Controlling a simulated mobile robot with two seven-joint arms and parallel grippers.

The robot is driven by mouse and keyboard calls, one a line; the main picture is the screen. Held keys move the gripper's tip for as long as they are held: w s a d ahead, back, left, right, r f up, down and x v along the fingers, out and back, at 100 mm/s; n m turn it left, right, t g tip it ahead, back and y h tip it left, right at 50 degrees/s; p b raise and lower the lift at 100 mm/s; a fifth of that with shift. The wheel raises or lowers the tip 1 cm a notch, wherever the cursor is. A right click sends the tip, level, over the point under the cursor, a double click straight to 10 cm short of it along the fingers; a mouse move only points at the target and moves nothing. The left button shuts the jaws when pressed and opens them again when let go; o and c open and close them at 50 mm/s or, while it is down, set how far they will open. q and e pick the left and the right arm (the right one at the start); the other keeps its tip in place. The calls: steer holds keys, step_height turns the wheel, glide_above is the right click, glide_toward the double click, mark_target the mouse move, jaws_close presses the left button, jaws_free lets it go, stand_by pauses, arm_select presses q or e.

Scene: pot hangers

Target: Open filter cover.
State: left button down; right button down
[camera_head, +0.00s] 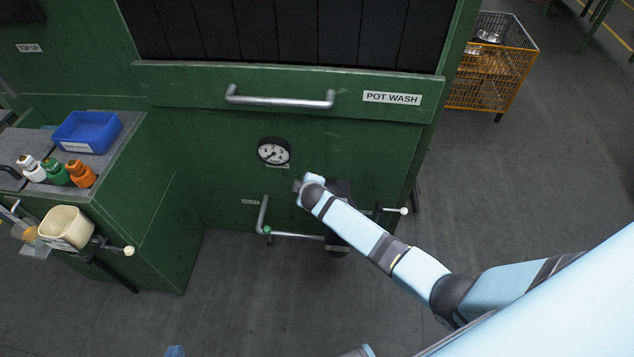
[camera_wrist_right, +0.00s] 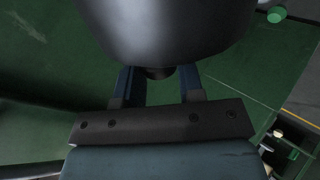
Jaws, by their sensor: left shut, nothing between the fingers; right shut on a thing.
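In the right wrist view, a dark, smooth, rounded body (camera_wrist_right: 165,28), which looks like the filter cover, fills the top. My right gripper (camera_wrist_right: 160,74) is shut on a short dark knob below this body, between its two blue fingers. In the head view my right arm reaches to the green machine's front, over a dark filter housing (camera_head: 338,240). The arm hides much of that housing, and I cannot tell whether its cover is open. Only the light blue tip of my left gripper (camera_head: 174,351) shows at the bottom edge, shut and empty, away from the machine.
The green pot wash machine (camera_head: 225,160) has a long bar handle (camera_head: 280,99), a gauge (camera_head: 274,151) and a bent pipe (camera_head: 295,236). A side counter carries a blue tray (camera_head: 87,131) and several bottles. A yellow crate (camera_head: 492,75) stands right. The front floor is clear.

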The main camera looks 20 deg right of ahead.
steer(key=shift+w+a+f+g+h, duration=0.15)
steer(key=shift+w+a+f, duration=0.2)
steer(key=shift+a, duration=0.2)
steer(key=shift+w+a+f+g+h, duration=0.15)
steer(key=shift+w+a+f, duration=0.15)
steer(key=shift+a, duration=0.25)
steer(key=shift+f, duration=0.1)
steer(key=c, duration=0.8)
jaws_free()
steer(key=shift+a, duration=0.1)
steer(key=shift+p+v, duration=0.85)
steer(key=shift+v, duration=6.05)
